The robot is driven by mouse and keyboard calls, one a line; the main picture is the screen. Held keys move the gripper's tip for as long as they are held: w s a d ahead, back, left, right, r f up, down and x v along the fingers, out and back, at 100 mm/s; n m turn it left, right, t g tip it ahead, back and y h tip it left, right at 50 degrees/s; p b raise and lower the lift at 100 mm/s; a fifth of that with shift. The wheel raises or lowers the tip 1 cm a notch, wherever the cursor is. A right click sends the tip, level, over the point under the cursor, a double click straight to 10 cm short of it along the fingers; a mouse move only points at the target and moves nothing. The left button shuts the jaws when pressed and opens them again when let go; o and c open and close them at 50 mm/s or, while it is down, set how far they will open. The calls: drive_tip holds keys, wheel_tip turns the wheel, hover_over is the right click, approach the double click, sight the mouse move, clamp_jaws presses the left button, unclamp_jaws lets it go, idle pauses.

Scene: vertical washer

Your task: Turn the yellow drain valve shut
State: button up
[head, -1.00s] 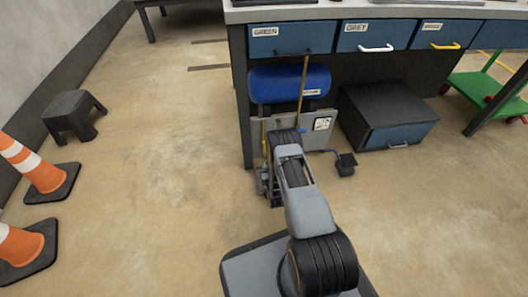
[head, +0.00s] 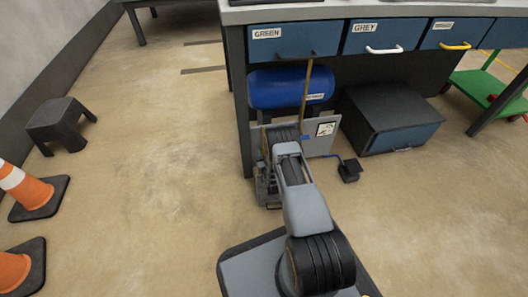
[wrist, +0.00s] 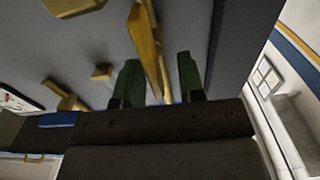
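A long yellow lever (wrist: 147,45), apparently the drain valve's handle, shows in the wrist view against a grey panel (wrist: 215,40). Its lower end lies between the two green fingertips of my gripper (wrist: 158,60). The fingers are apart, with a gap showing on the lever's right; I cannot tell whether the left finger touches it. In the head view, the grey panel (head: 318,147) stands under the bench below a blue tank (head: 285,88). My arm covers its left part, so the valve and fingertips are not clear there.
Other yellow fittings (wrist: 102,72) sit on the panel near the lever. A thin yellow-brown rod (head: 305,85) stands before the tank. A dark cabinet (head: 375,108) and a small black pedal (head: 350,170) are to the right. Cones (head: 32,192) and a stool (head: 58,122) stand left; floor between is clear.

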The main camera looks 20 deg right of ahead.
drive_tip(key=shift+w+d, duration=0.15)
drive_tip(key=shift+d, duration=0.05)
clamp_jaws()
idle(0.3)
drive_tip(key=shift+d+m, duration=0.1)
drive_tip(key=shift+m, duration=0.3)
drive_tip(key=shift+s+d+f+m, duration=0.1)
drive_tip(key=shift+d+f+m, duration=0.25)
drive_tip(key=shift+m, duration=2.5)
drive_tip(key=shift+s+d+f+m, duration=0.1)
drive_tip(key=shift+d+f+m, duration=0.2)
drive_tip(key=shift+m, duration=2.5)
drive_tip(key=shift+s+d+f+m, duration=0.15)
drive_tip(key=shift+f+m, duration=0.25)
drive_tip(key=shift+m, duration=2.45)
drive_tip(key=shift+w, duration=0.1)
